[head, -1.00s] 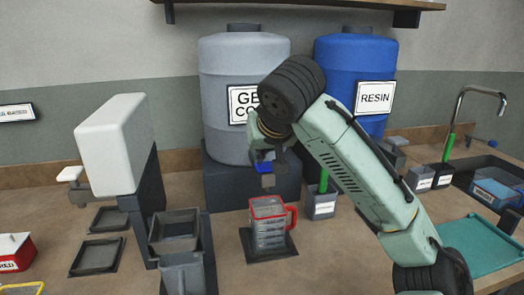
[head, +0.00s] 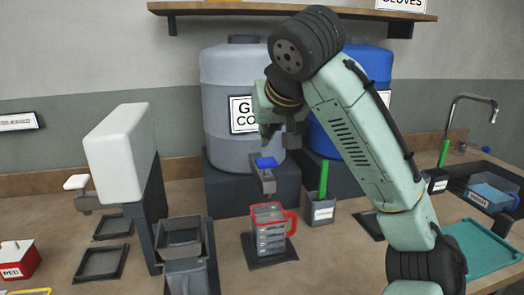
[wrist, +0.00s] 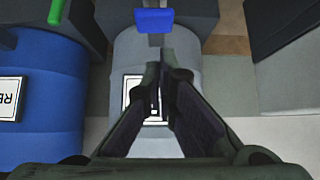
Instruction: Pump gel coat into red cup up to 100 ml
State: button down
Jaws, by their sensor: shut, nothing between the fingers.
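The clear measuring cup with red rim and handle (head: 269,232) stands upright on a dark square pad, below the spout (head: 267,184) of the gel coat drum (head: 222,90). Any gel coat level inside it cannot be made out. The blue pump top (head: 265,162) sits above the spout; it also shows in the wrist view (wrist: 153,20). My gripper (head: 283,140) is above the pump top, apart from it, and holds nothing. In the wrist view the fingertips (wrist: 165,72) are together, with the drum's label partly hidden behind them.
A blue resin drum (head: 370,70) stands to the right, partly behind my arm. A grey holder (head: 318,210) with a green-handled tool is right of the cup. Grey bins (head: 180,238) and a white dispenser (head: 120,150) stand left. A teal tray (head: 482,252) lies right.

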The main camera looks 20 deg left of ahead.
jog(key=shift+b+v, duration=0.3)
jog(key=shift+v, duration=2)
jog(key=shift+w+d, duration=0.1)
jog(key=shift+d, duration=0.05)
